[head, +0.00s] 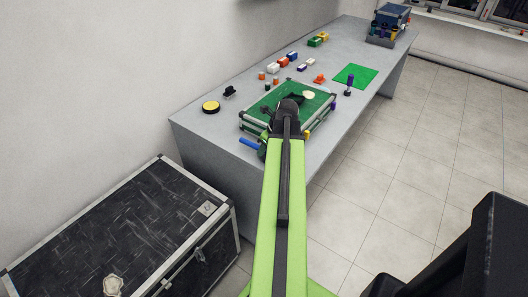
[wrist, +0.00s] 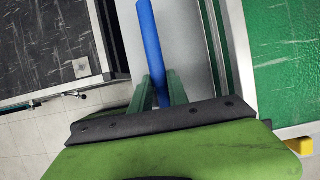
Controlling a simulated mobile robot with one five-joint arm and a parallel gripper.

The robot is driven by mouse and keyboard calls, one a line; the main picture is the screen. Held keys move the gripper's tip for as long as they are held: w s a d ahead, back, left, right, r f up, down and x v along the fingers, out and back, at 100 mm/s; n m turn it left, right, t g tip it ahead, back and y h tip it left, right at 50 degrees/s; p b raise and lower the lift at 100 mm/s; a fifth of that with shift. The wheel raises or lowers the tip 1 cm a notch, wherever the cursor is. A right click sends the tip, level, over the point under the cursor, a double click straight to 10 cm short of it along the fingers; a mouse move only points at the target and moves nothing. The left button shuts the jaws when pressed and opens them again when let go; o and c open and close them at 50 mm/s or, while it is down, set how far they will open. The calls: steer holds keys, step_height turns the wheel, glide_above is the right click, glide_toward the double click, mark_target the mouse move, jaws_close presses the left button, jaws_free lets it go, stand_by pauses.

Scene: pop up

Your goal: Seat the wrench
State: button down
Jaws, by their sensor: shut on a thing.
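My gripper (wrist: 158,84) is shut on a long blue bar (wrist: 151,40), which I take to be the wrench. Its head is not clear in either view. In the head view the blue bar (head: 249,143) sticks out to the left of my gripper, beside the near left corner of a green-topped tray (head: 316,124). The tray has dark shapes and a pale spot on its green top, and my arm covers part of it. In the wrist view the green surface (wrist: 285,60) is to the right, apart from the bar.
The tray is on a long grey table (head: 196,132). A yellow-and-black disc (head: 211,107), several small coloured blocks and a green mat (head: 355,76) are also on the table. A black case (head: 125,230) stands on the floor at the left.

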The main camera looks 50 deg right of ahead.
steer(key=shift+r+p, duration=0.5)
steer(key=shift+p, duration=0.05)
step_height(320, 180, up, 4)
steer(key=p, duration=0.4)
steer(key=s+d+r+p, duration=0.2)
steer(key=s+r+p, duration=0.4)
steer(key=s, duration=0.5)
steer(key=shift+s, duration=0.25)
steer(key=w+f+b, duration=0.1)
steer(key=w, duration=0.2)
steer(key=w+a+f+b, duration=0.1)
steer(key=w, duration=0.3)
steer(key=w+f+b, duration=0.1)
steer(key=w+b, duration=0.1)
steer(key=w, duration=0.2)
steer(key=shift+a+f, duration=0.25)
steer(key=shift+a, duration=0.1)
steer(key=shift+w+a, duration=0.2)
steer(key=shift+w, duration=0.05)
